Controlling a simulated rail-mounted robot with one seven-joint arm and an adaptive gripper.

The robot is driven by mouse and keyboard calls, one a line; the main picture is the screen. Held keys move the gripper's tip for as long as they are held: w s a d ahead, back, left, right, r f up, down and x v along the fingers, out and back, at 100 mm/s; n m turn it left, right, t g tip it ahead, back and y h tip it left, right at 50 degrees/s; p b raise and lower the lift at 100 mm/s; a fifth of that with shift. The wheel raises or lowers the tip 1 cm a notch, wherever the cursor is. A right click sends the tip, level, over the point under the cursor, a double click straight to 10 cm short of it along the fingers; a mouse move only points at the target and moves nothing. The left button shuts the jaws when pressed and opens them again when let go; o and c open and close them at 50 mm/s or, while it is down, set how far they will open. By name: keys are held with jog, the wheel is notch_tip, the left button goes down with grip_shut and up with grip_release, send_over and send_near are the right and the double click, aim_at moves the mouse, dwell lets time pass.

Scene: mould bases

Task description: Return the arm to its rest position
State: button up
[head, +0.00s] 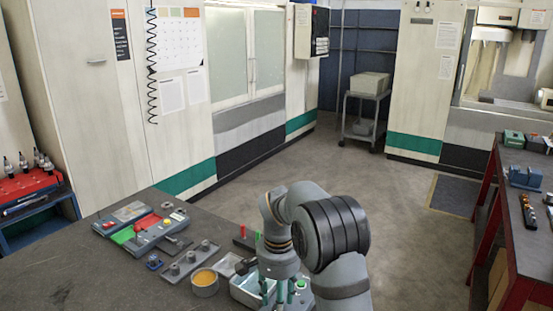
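My arm (335,235) is in the lower middle of the head view, bent over the near part of the dark workbench (90,265). Its wrist (279,265) points down over a pale tray (247,289) at the bench's front. My gripper is at the lower end of the wrist, mostly hidden by the arm and the tray area. I cannot make out its fingertips, or whether it holds anything.
A panel with red and green areas (121,233), a grey plate with knobs (192,262) and a round cup with amber contents (205,283) lie left of my wrist. A red-framed bench (515,245) stands at right. The floor (385,200) beyond is clear.

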jog(key=shift+f, duration=0.7)
jog(key=shift+r, duration=0.1)
